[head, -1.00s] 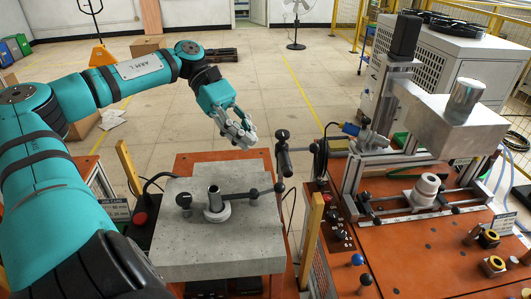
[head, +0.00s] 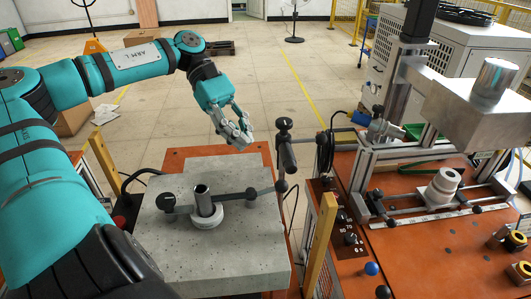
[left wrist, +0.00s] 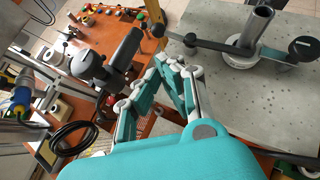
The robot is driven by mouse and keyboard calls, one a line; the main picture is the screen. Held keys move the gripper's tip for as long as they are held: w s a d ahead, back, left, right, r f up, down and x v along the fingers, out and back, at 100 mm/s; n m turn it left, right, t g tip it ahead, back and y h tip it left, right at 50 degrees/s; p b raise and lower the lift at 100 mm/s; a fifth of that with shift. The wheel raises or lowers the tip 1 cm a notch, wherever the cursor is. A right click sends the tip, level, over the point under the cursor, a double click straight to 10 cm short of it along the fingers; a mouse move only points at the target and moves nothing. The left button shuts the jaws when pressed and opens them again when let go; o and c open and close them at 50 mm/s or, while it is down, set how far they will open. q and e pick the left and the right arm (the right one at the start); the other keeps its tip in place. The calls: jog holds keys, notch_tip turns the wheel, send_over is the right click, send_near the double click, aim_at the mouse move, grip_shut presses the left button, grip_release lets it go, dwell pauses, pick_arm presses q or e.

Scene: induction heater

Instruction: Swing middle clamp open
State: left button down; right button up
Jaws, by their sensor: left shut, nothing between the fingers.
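The clamp is a dark bar (head: 232,198) across the grey block (head: 245,250). It runs from a round black knob (head: 161,200) past an upright metal tube in a pale ring (head: 204,204) to a dark joint at the block's right edge. In the left wrist view the bar (left wrist: 206,46) shows at top right. A dark post with a cylindrical head (head: 284,124) stands at the block's back right. My left gripper (head: 242,144) is shut and empty, above the block's far edge, left of the post and apart from the bar. My right gripper is out of view.
An orange bench with a metal press (head: 470,105) stands at right, with a white stepped cylinder (head: 442,187) on it. A yellow post (head: 319,245) rises between block and bench. A coiled black cable hangs near the bench. Open floor lies behind the block.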

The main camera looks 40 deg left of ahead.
aim_at(266, 186)
pick_arm(q)
jog(key=p+x, duration=0.2)
jog(key=x, duration=0.5)
jog(key=shift+s+d, duration=0.1)
jog(key=shift+d, duration=0.05)
jog(key=shift+d+f, duration=0.25)
jog(key=shift+d, duration=0.05)
jog(key=shift+d+f, duration=0.15)
jog(key=shift+f, duration=0.1)
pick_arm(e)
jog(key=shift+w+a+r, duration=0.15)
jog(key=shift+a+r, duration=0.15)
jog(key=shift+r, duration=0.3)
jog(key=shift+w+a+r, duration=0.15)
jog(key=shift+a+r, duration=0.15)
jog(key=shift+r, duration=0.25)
